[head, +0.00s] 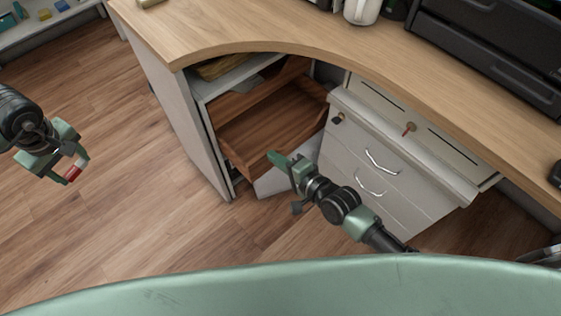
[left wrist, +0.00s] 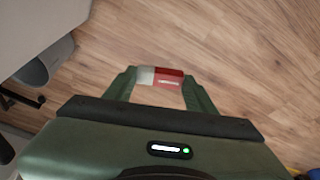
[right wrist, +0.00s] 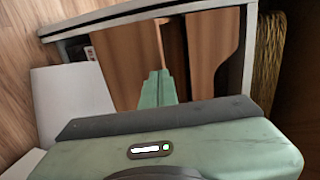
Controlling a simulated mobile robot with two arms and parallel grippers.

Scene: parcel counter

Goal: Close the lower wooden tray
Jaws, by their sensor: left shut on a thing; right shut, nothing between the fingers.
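The lower wooden tray (head: 270,130) is inside the open cabinet under the desk and looks pulled out towards me. Its brown wood also shows in the right wrist view (right wrist: 130,62). My right gripper (head: 275,158) is shut and empty, with its fingertips near the tray's front edge; I cannot tell whether they touch it. In the right wrist view its closed fingers (right wrist: 157,86) overlap the wood. My left gripper (head: 70,168) is off to the left above the floor, shut on a small red and white block (left wrist: 165,77).
The cabinet's pale side panel (head: 185,125) bounds the tray on the left. A white drawer unit (head: 375,155) with keys in its locks stands on the right. The wooden desktop (head: 260,28) overhangs the cabinet. A pale object (head: 275,182) is on the floor below.

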